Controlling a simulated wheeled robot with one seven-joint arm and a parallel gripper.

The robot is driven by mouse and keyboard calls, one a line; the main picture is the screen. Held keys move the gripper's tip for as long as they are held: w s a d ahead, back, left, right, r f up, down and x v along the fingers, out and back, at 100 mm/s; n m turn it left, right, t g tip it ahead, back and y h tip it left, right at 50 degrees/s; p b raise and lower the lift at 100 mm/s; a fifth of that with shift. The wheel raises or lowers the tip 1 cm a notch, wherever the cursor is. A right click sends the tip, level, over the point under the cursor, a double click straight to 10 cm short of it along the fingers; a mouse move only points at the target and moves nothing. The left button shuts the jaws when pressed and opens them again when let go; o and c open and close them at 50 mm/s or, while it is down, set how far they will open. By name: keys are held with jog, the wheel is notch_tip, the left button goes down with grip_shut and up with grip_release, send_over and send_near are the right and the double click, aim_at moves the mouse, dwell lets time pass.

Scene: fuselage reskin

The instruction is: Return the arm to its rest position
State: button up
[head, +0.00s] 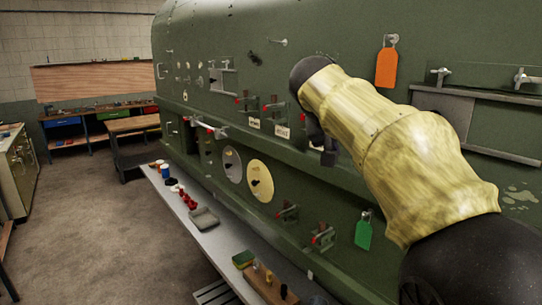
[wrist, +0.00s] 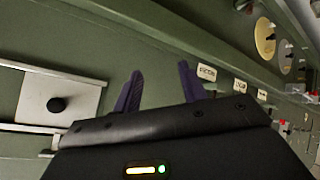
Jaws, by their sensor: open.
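My arm, in a yellow-tan sleeve, reaches across the right half of the head view in front of the green fuselage (head: 330,40). The arm covers part of the fuselage side there, and my gripper is mostly hidden behind it. In the wrist view, my gripper (wrist: 162,88) shows two dark purple fingers set apart, with nothing between them. The fingers point toward the green fuselage skin (wrist: 165,50). A light plate with a black knob (wrist: 56,104) lies to the left of the fingers, apart from them.
A grey shelf (head: 226,240) with cups, red items and a tray (head: 204,219) runs below the fuselage. An orange tag (head: 386,67) and a green tag (head: 363,233) hang near my arm. Red-handled clamps (head: 320,237) jut out. The floor (head: 90,220) at left is clear.

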jog(key=s+f+n+g+y, duration=0.1)
jog(key=s+f+y, duration=0.15)
jog(key=f, duration=0.95)
jog(key=s+f+n+g+y, duration=0.2)
jog(key=s+f, duration=0.1)
jog(key=f, duration=0.9)
jog(key=s+f+m+g+y+b, duration=0.1)
jog(key=s+f+g, duration=0.1)
jog(key=s+f, duration=1.3)
jog(key=shift+s+a+f+y, duration=0.25)
jog(key=shift+a+f+y, duration=0.1)
jog(key=shift+f, duration=0.5)
